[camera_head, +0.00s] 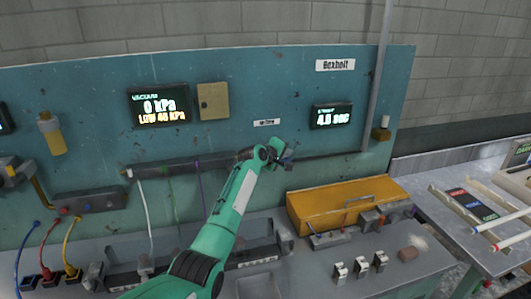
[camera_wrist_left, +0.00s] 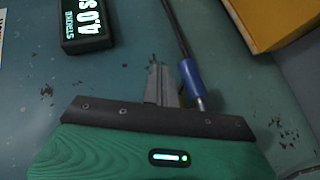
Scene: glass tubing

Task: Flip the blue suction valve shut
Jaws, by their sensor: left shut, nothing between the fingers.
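In the wrist view a blue sleeve (camera_wrist_left: 192,77) sits on a short metal stem, with a dark rod or hose running up from it. It looks like the blue suction valve. My left gripper (camera_wrist_left: 158,75) is shut and empty just left of the sleeve. I cannot tell whether they touch. In the head view my left gripper (camera_head: 286,158) is in front of the teal panel (camera_head: 270,90), at the right end of the dark rail. The valve is hard to make out there, partly hidden by my wrist. My right gripper is not in view.
A yellow-orange box (camera_head: 345,200) stands to the right, below the gripper. Several switches line the bench front. Coloured cables hang at left.

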